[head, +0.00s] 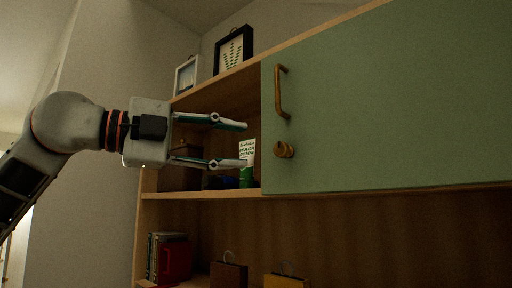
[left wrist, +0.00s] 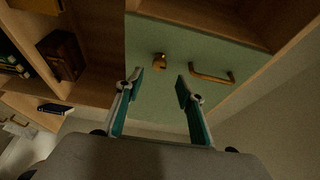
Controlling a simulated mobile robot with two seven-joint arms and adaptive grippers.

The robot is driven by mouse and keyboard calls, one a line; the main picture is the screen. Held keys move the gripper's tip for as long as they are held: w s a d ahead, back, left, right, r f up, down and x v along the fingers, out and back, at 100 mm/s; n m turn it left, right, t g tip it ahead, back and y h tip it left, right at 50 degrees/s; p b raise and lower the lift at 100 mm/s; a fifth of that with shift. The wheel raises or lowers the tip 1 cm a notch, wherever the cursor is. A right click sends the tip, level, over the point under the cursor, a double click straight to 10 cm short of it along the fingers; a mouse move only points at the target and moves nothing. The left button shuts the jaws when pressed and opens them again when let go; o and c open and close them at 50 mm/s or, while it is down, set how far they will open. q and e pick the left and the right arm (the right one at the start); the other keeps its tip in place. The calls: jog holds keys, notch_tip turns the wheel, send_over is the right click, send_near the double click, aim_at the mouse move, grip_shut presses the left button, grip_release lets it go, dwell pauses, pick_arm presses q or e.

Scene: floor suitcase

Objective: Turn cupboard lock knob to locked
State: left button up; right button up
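The lock knob (head: 284,150) is a small round brass piece on the lower left of the green cupboard door (head: 400,100). A brass bar handle (head: 281,92) sits above it. The knob also shows in the left wrist view (left wrist: 159,61), beyond and between the fingertips, with the handle (left wrist: 212,77) to its right. My left gripper (head: 243,144) is open and empty, left of the knob in the head view, its fingers pointing toward the door side. It appears apart from the knob. Which setting the knob is at cannot be told. My right gripper is not in view.
Left of the door the shelf is open and holds a green and white carton (head: 246,160) and a dark box (head: 180,170). Framed pictures (head: 233,50) stand on top. Books (head: 167,258) and bags (head: 228,275) are on the lower shelf.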

pick_arm(q)
jog(key=shift+v, duration=1.65)
